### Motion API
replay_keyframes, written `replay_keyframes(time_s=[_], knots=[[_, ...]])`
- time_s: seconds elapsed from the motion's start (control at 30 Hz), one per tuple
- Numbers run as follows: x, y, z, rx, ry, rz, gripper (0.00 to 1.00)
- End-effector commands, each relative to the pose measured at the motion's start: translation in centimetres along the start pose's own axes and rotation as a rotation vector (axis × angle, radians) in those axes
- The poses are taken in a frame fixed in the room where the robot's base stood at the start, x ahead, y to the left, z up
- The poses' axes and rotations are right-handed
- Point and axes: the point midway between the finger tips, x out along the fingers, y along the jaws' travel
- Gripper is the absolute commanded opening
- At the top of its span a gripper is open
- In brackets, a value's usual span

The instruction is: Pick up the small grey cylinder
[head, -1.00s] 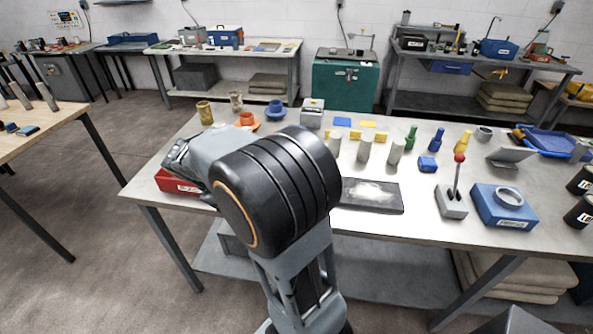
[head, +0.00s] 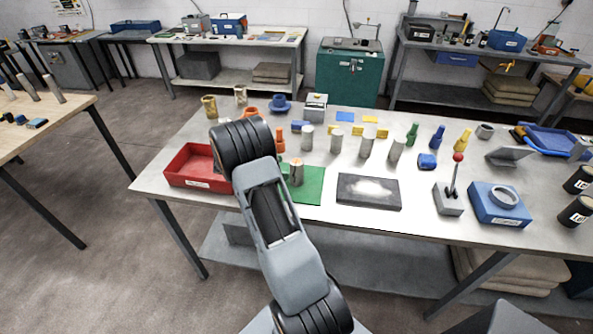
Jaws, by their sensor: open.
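Several upright grey cylinders stand in a row on the workbench (head: 425,215): the leftmost (head: 307,138), a second (head: 336,141), a third (head: 366,145) and a rightmost one (head: 396,150). They look close in size, so I cannot tell which is the small one. Another cylinder (head: 297,174) with a brownish top stands on a green mat (head: 312,186), close to the right of my arm. My arm reaches over the bench's left front. My gripper is hidden behind my arm links, so its jaws and their distance to any cylinder do not show.
A red tray (head: 190,182) lies left of my arm. A dark plate (head: 368,192), a red-knobbed lever (head: 450,198) and a blue box (head: 502,205) line the front. Bottles, cups and yellow blocks stand behind. Bare bench shows between the plate and the lever.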

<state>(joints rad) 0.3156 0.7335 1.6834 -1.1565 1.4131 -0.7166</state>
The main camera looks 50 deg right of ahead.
Motion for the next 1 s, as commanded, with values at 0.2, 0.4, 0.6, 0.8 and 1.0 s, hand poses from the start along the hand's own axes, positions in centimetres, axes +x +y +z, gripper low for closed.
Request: replay_keyframes(time_s=[0.2,0.4,0.6,0.8,1.0], knots=[[1.6,0.0,0.0,-0.001,0.001,0.0,0.83],[2.4,0.0,0.0,-0.001,0.001,-0.001,0.83],[4.8,-0.1,0.0,-0.001,0.001,-0.004,0.83],[6.8,0.0,-0.2,0.001,0.002,-0.002,0.83],[6.8,0.0,-0.3,0.001,0.002,0.0,0.82]])
